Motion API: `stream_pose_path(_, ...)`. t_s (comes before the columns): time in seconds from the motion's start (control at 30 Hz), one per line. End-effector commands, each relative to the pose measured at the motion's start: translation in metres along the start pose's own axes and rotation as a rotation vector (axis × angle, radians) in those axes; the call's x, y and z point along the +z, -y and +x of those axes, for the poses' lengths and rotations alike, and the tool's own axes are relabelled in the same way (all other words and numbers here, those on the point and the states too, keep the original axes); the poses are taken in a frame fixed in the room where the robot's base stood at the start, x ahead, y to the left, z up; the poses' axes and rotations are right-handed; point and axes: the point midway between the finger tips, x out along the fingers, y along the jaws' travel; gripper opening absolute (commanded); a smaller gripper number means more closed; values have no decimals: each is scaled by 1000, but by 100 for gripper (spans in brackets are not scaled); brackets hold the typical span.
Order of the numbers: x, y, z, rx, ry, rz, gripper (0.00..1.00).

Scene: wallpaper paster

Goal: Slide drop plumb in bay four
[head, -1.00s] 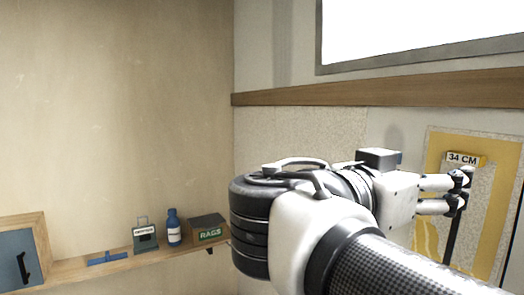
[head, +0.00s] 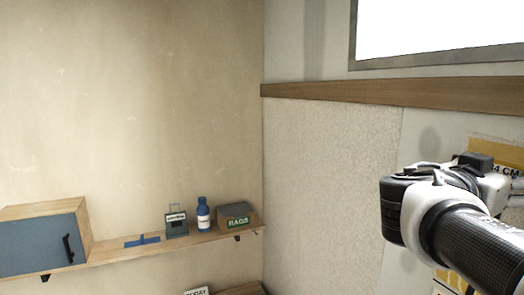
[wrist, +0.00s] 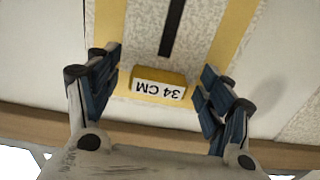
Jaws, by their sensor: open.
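A yellow block labelled "34 CM" (wrist: 158,88) shows upside down in the wrist view, against a speckled panel (wrist: 135,42) with yellow bands (wrist: 232,40). A black strip (wrist: 172,28) runs away from near the block. My gripper (wrist: 160,84) is open, with one finger on each side of the block and gaps between. In the head view the block (head: 497,169) is partly behind my arm at the right, and my fingertips are hidden. I cannot tell which bay this is.
A wooden rail (head: 390,96) crosses the wall below a bright window (head: 440,28). A shelf (head: 105,255) at left holds a blue-doored cabinet (head: 40,242), a blue bottle (head: 203,214) and a RAGS box (head: 237,213). Speckled wall (head: 335,180) left of my arm is clear.

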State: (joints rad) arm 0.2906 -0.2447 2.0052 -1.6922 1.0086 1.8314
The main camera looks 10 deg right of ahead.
Motion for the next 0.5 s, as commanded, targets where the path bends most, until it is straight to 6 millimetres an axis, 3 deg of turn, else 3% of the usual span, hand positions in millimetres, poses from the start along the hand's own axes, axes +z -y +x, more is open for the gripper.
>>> stream_pose_path(0.23,0,0,0,-1,0,0,73)
stream_pose_path(0.5,0,0,0,0,0,0,55)
